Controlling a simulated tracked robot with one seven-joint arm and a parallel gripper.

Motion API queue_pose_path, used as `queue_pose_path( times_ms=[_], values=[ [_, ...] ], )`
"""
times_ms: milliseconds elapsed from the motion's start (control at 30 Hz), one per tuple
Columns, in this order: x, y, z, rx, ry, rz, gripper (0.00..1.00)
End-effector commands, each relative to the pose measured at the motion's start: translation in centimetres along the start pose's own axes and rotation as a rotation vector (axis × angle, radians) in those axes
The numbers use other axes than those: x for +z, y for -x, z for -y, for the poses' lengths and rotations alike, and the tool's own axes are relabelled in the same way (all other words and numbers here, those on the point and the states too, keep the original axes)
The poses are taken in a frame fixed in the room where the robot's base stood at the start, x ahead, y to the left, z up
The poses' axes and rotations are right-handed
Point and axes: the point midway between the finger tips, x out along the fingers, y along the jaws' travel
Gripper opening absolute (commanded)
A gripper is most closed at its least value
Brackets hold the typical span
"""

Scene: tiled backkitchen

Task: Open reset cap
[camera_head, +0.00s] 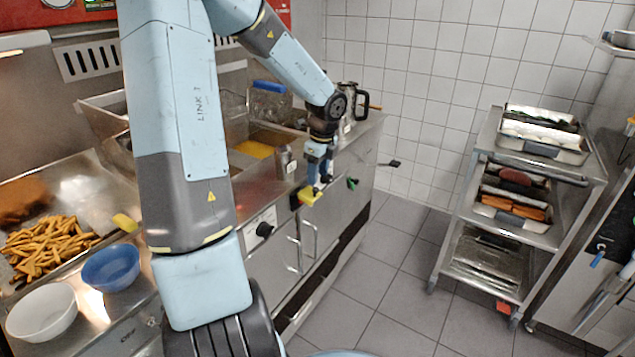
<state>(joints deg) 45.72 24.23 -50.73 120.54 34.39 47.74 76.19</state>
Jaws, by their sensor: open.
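My gripper (316,184) hangs at the end of my arm, pointing down, in front of the fryer's (305,245) steel front panel. It is open. A small yellow piece (309,196) shows right at the fingertips. I cannot tell whether it is a cap on the panel or part of my gripper, nor whether they touch. A black knob (265,229) sits on the panel to the left of the gripper, and a green and black knob (352,183) to the right. No part is clearly recognisable as the reset cap; my gripper may hide it.
Fries (48,244), a blue bowl (111,268) and a white bowl (42,313) are at the left counter. A fryer basket with a blue handle (269,87) stands behind. A steel trolley (484,218) with trays stands right. The tiled floor (385,275) between is clear.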

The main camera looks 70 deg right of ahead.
Motion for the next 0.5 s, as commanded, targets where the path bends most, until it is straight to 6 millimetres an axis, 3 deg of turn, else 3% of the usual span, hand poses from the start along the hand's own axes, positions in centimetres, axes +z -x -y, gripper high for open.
queue_pose_path(
  times_ms=[300,500],
  values=[
    [-0.1,6.2,0.1,-0.003,0.001,0.001,0.48],
    [-0.2,8.4,0.1,-0.002,0.001,0.000,0.48]
  ],
)
